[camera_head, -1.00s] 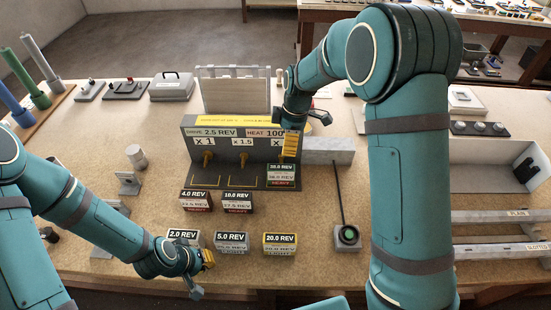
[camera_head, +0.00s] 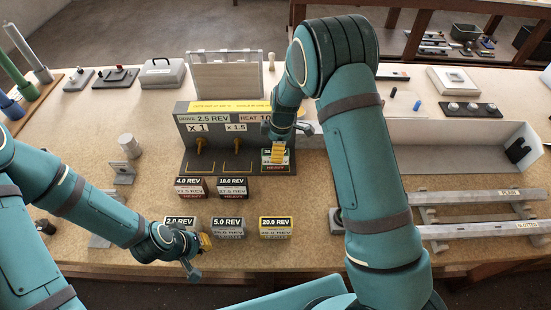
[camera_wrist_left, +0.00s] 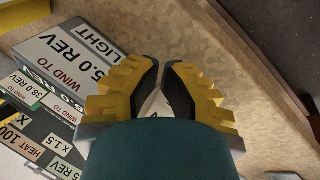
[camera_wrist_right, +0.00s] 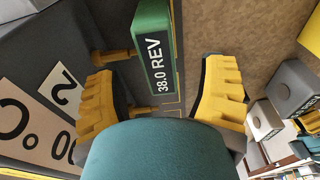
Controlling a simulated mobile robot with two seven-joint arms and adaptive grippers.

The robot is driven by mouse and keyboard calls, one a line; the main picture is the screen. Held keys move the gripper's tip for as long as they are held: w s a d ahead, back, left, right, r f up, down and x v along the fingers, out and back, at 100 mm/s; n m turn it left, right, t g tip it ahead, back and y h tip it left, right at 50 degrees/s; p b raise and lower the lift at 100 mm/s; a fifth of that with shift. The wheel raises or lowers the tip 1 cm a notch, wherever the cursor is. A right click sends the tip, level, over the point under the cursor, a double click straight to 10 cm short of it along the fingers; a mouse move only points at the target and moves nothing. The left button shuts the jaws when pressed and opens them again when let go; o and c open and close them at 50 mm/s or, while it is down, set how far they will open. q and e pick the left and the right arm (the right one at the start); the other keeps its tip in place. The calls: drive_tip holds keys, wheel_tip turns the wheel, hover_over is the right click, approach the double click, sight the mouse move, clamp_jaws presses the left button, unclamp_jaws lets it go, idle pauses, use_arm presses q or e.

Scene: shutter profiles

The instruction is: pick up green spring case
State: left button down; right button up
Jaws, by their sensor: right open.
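The green spring case, labelled 38.0 REV, stands in the right bay of the grey spring stand (camera_head: 186,148), and my right gripper partly covers it in the head view. It shows clearly in the right wrist view (camera_wrist_right: 154,48), in front of the fingertips. My right gripper (camera_wrist_right: 163,75) is open, with the case ahead of the gap between its fingers and not gripped. My left gripper (camera_wrist_left: 160,68) is low over the table's front, beside the 5.0 REV case (camera_wrist_left: 68,62).
The 4.0 REV (camera_head: 189,188), 10.0 REV (camera_head: 233,188) and 20.0 REV (camera_head: 276,228) cases stand in front of the stand. Bare table shows between the two rows' right ends and my right arm.

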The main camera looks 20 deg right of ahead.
wheel_tip(320, 180, down, 2)
drive_tip(key=shift+w+a+f, duration=0.1)
drive_tip(key=shift+f, duration=0.1)
drive_tip(key=shift+f+b, duration=0.3)
drive_tip(key=shift+b, duration=0.1)
idle(0.5)
drive_tip(key=shift+c, duration=0.2)
clamp_jaws()
